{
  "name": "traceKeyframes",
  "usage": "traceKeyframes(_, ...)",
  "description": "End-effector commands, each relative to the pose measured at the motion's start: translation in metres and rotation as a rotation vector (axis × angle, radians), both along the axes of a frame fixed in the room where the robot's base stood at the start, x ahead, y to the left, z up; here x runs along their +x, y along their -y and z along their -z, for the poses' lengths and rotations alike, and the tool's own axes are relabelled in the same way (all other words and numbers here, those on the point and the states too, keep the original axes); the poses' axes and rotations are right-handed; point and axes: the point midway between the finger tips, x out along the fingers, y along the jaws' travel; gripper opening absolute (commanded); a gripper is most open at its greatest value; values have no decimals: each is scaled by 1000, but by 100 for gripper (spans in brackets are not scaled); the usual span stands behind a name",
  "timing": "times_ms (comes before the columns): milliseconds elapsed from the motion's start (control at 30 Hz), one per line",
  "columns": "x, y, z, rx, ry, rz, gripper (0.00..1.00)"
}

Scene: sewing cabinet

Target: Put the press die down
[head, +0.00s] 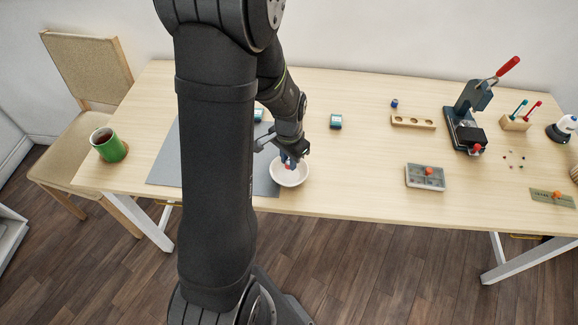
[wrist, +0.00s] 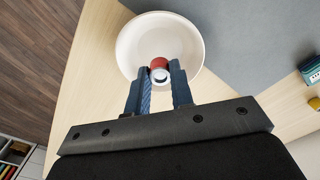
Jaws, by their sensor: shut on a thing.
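The press die (wrist: 159,70) is a small round piece with a red body and a pale metal ring, seen in the wrist view. My gripper (wrist: 160,78) is shut on it, with a blue finger on each side. In the head view my gripper (head: 289,161) points down over the white bowl (head: 291,180) near the table's front edge. The bowl also shows in the wrist view (wrist: 128,45), behind the die. I cannot tell whether the die touches the bowl. A wooden rack with round holes (head: 413,122) lies farther right, with a small blue piece (head: 394,103) behind it.
A grey mat (head: 168,170) lies left of the bowl, beside a green mug (head: 109,146). A teal box (head: 336,121) stands behind the bowl. A compartment box (head: 426,177), hand press (head: 465,125), tool stand (head: 515,123) and loose beads are right. Table between bowl and compartment box is clear.

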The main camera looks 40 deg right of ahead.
Motion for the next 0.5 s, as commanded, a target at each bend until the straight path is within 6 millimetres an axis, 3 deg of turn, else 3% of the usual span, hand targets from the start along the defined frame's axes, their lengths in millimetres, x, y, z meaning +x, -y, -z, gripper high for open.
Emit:
traceKeyframes(300, -1, 0, 36, 3, -2, 0, 0)
traceKeyframes(500, -1, 0, 37, 0, 0, 0, 0)
